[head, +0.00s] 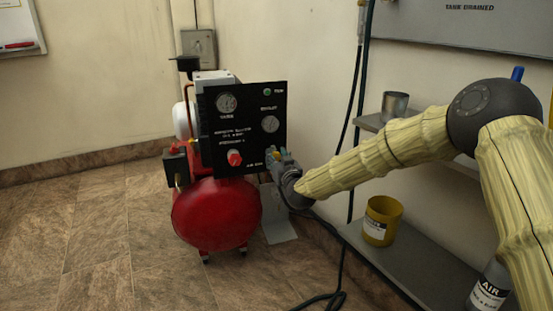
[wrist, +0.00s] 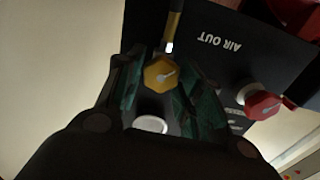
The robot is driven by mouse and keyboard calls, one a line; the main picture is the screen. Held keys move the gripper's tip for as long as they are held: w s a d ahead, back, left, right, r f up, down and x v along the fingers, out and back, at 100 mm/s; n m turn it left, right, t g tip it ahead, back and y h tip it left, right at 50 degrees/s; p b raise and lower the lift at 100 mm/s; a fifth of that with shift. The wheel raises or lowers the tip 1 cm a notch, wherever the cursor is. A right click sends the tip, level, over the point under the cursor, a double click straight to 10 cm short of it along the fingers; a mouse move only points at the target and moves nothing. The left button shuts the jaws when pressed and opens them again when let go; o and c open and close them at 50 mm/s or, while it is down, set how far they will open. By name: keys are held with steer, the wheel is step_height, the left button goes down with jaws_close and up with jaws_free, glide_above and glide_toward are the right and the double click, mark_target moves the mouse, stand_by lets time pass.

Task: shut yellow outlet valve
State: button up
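The yellow outlet valve knob (wrist: 160,74) shows in the wrist view, hexagonal with a pale pointer mark. It sits near the "AIR OUT" label on the black panel (wrist: 205,45). My gripper (wrist: 160,88) has its two dark green fingers on either side of the knob, spread apart. I cannot tell whether the fingers touch the knob. In the head view my gripper (head: 278,160) is at the right edge of the black panel (head: 243,128), and it hides the yellow knob there.
A red knob (wrist: 261,102) is on the panel close to my gripper; it also shows in the head view (head: 234,158). The red tank (head: 215,215) stands below the panel. A shelf (head: 420,270) with a yellow cup (head: 382,220) is at the right. Dark hoses hang along the wall.

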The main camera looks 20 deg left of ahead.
steer(key=c, duration=0.4)
steer(key=shift+r+m+p, duration=0.15)
steer(key=shift+m+p, duration=0.35)
steer(key=shift+p, duration=0.15)
steer(key=shift+m, duration=0.3)
steer(key=o, duration=1)
steer(key=v, duration=1.2)
